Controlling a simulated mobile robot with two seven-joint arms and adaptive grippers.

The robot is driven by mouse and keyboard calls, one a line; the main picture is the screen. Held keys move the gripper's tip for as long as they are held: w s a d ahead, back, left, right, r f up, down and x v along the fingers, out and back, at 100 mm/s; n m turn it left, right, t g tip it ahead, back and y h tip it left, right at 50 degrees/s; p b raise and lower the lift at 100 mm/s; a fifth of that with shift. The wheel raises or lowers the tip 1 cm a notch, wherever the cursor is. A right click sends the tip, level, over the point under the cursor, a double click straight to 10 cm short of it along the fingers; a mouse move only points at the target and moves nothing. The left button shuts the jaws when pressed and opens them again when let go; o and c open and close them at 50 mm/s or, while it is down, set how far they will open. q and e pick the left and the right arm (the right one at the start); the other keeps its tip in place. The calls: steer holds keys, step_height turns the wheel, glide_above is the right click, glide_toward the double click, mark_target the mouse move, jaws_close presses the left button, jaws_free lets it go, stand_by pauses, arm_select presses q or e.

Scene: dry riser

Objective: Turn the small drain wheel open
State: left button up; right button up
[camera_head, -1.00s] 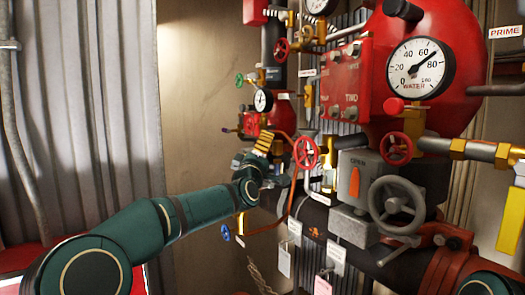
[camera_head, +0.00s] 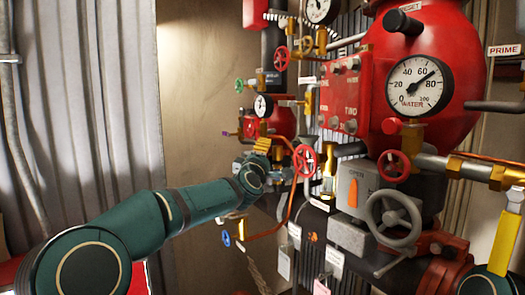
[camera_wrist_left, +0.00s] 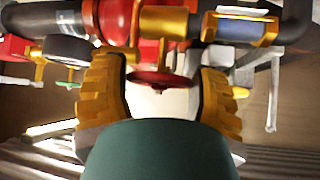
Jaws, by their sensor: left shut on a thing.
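A small red wheel (camera_wrist_left: 160,80) sits between the two yellow fingers of my left gripper (camera_wrist_left: 162,95) in the left wrist view, which is blurred. The gripper is shut on this wheel, with a finger at either side of its rim. In the head view my left gripper (camera_head: 264,150) reaches to the pipework beside a red spoked wheel (camera_head: 305,161). My wrist and the fittings hide most of the grip there, so I cannot tell from that view which wheel is held. My right gripper is not in view.
A large gauge (camera_head: 419,85), a red wheel (camera_head: 394,166) and a grey handwheel (camera_head: 395,219) are to the right. A small gauge (camera_head: 263,106) is above my gripper and a blue wheel (camera_head: 226,238) below it. Corrugated wall (camera_head: 90,100) stands left.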

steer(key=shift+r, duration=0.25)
arm_select(q)
steer(key=o, duration=1.2)
steer(key=v, duration=1.2)
steer(key=shift+r, duration=0.15)
